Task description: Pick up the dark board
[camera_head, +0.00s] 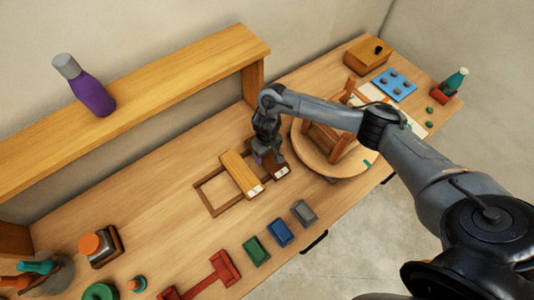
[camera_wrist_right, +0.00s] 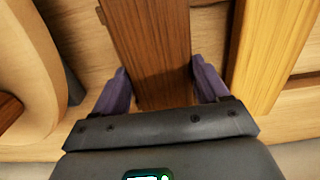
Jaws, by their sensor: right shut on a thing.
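The dark board (camera_head: 282,173) is a reddish-brown plank near the right end of a brown frame on the bench. My right gripper (camera_head: 267,158) reaches down over it and hides part of it. In the right wrist view the dark board (camera_wrist_right: 150,40) runs between the two purple fingers of my right gripper (camera_wrist_right: 162,88), which is shut on it. I cannot tell whether the board is clear of the surface. My left gripper is not in view.
A yellow-wood board (camera_head: 240,173) lies close to the left of the dark board, across the brown frame (camera_head: 203,198). A round wooden turntable (camera_head: 308,158) with a small wooden chair stands just right. Grey (camera_head: 304,212), blue and green trays sit in front. A raised shelf (camera_head: 170,78) runs behind.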

